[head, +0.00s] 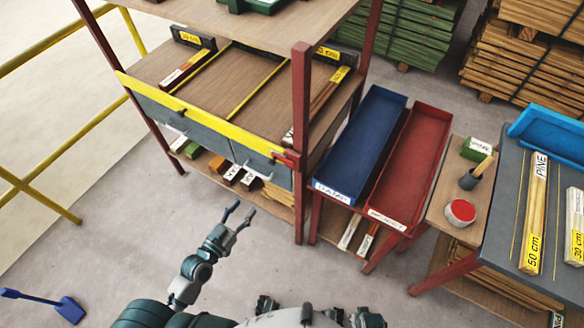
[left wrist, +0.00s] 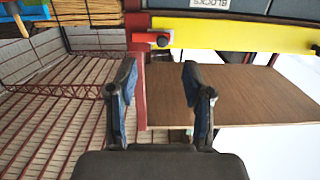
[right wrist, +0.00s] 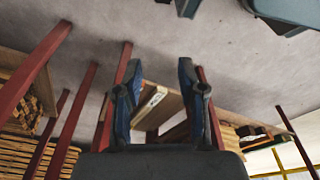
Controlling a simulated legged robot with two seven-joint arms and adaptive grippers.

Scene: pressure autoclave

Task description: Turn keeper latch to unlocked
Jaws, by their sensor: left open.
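The keeper latch (head: 287,158) is a small red piece at the right end of the yellow bar (head: 200,112), beside the rack's red corner post. My right gripper (right wrist: 159,72) is open and empty.
Grey drawer fronts (head: 215,142) sit under the yellow bar, above a low shelf of blocks. A blue bin (head: 362,145) and a red bin (head: 412,160) stand right of the post. A yellow railing (head: 60,200) is at left.

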